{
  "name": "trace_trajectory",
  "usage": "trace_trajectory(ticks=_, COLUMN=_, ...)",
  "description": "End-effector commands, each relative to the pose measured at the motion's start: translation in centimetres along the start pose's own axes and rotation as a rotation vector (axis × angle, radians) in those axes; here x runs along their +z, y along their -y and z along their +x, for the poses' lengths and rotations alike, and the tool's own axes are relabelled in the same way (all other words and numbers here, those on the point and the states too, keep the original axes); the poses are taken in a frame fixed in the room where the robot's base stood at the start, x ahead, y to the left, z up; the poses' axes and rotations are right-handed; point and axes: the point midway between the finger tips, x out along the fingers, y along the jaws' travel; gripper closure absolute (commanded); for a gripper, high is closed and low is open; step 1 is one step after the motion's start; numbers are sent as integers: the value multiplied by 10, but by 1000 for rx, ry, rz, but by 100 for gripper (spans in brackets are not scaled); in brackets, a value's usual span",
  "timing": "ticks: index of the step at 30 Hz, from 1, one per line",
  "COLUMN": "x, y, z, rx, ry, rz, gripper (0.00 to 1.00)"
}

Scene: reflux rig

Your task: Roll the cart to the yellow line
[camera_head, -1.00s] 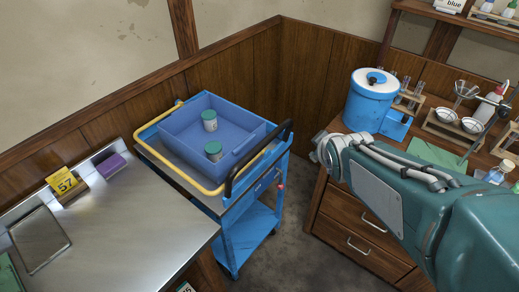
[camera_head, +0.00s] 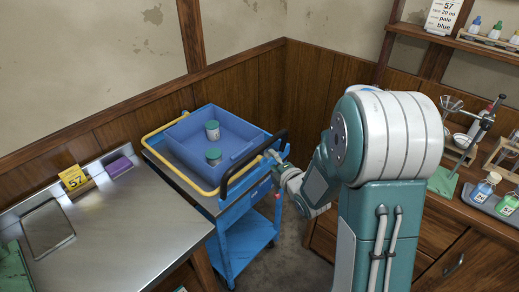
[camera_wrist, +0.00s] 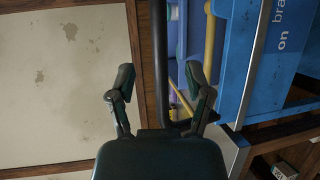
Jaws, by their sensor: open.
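The blue cart (camera_head: 236,246) stands in the corner between the metal bench and the wooden cabinet. It has a yellow rail (camera_head: 181,174) and a black push handle (camera_head: 252,164). In the head view my gripper (camera_head: 272,157) is at the handle, partly hidden. The yellow line is not in view.
A wooden cabinet (camera_head: 425,225) with lab glassware is on the right. Wood-panelled walls close off the back. Little floor shows.

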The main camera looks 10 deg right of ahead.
Motion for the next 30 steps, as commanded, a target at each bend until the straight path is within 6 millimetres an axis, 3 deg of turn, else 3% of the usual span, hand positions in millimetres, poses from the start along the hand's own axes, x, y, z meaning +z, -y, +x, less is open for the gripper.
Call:
trace_trajectory(ticks=12, x=1, y=1, z=73, rx=0, ry=0, rz=3, gripper=35)
trace_trajectory(ticks=18, x=1, y=0, z=87, rx=0, ry=1, rz=3, gripper=35)
trace_trajectory(ticks=25, x=1, y=0, z=88, rx=0, ry=1, rz=3, gripper=35)
trace_trajectory(ticks=26, x=1, y=0, z=88, rx=-1, ry=1, rz=3, gripper=39)
trace_trajectory(ticks=30, x=1, y=0, z=87, rx=-1, ry=1, rz=3, gripper=100)
